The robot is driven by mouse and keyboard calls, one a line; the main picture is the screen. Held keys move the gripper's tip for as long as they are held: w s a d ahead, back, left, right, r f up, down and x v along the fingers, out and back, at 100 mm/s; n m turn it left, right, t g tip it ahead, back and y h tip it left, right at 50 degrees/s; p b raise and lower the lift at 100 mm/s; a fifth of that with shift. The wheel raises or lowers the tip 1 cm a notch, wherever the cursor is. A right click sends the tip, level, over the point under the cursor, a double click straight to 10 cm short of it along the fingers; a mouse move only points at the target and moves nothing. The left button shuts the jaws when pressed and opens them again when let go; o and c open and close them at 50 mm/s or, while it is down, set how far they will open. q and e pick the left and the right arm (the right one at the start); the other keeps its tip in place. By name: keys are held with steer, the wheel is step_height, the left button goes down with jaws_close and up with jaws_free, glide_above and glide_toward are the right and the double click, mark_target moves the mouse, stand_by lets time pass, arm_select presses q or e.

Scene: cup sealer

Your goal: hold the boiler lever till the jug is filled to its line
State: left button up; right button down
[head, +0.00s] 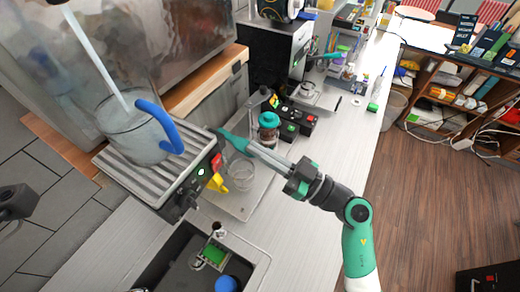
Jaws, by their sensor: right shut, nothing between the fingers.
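The clear jug (133,138) with a blue handle (163,122) stands upright on the ribbed drip tray (115,163) of the steel boiler. A pale column (95,55), which looks like running water, comes down from the top into the jug. The water level and the fill line are too unclear to read. My right gripper (222,134) is shut and empty, its teal fingertips just right of the tray and jug handle. I cannot tell whether it touches anything there. The boiler lever cannot be made out.
A clear cup (242,174) and a teal-lidded jar (268,130) stand close to my right arm. A black control box (297,118) lies behind. The counter on the right is partly clear.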

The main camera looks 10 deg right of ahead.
stand_by(0.3)
step_height(320, 180, up, 5)
steer(key=p, duration=0.8)
steer(key=r+b+v, duration=0.1)
steer(key=b+v, duration=0.1)
steer(key=v, duration=0.8)
steer(key=shift+s+d+r, duration=0.25)
steer(key=shift+s+d, duration=0.15)
steer(key=shift+d, duration=0.1)
stand_by(0.4)
